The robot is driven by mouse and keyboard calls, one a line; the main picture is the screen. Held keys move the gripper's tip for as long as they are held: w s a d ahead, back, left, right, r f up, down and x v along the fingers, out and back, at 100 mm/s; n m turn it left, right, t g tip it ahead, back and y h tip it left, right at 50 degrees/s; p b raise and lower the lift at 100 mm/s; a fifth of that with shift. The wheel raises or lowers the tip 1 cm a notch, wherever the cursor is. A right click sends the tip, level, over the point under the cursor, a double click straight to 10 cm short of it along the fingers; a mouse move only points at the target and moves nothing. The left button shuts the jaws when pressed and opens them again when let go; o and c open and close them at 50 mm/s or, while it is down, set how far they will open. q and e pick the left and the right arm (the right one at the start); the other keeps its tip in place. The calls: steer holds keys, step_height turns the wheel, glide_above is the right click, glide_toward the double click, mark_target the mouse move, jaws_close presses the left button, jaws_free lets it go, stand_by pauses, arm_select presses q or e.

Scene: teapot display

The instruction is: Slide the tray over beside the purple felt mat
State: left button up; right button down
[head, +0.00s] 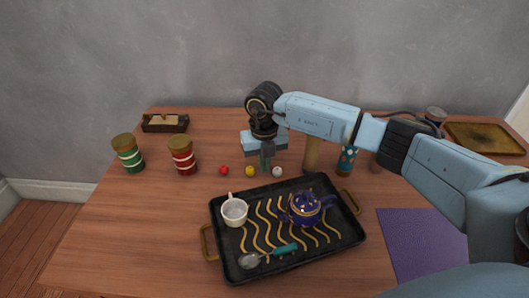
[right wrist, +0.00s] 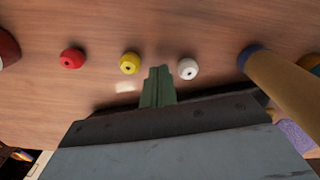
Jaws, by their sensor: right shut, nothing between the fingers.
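The black tray (head: 343,232), with wavy gold lines and brass handles at its left and right ends, lies on the table. It carries a white cup (head: 234,212), a dark blue teapot (head: 302,210) and a teal-handled spoon (head: 268,256). The purple felt mat (head: 425,240) lies to the right of the tray, with a gap between, partly covered by my right arm. My right gripper (head: 265,165) is shut and empty, pointing down beyond the tray's far edge. In the right wrist view its fingers (right wrist: 158,80) show between the yellow and white beads. My left gripper is not in view.
Red (head: 223,170), yellow (head: 250,171) and white (head: 277,171) beads lie behind the tray. Green (head: 128,153) and red (head: 182,155) jars stand left, a wooden cylinder (head: 311,154) and a teal patterned one (head: 347,161) right. Another tray (head: 485,138) lies back right. The front left is clear.

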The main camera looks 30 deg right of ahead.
steer(key=shift+s+a+f, duration=0.15)
steer(key=shift+s+f, duration=0.2)
steer(key=shift+s, duration=0.3)
steer(key=shift+s+a+f, duration=0.1)
steer(key=shift+s+f, duration=0.2)
steer(key=shift+s, duration=0.3)
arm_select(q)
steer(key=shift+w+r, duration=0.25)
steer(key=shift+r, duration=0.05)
arm_select(e)
steer(key=shift+s+a, duration=0.2)
steer(key=shift+s, duration=0.5)
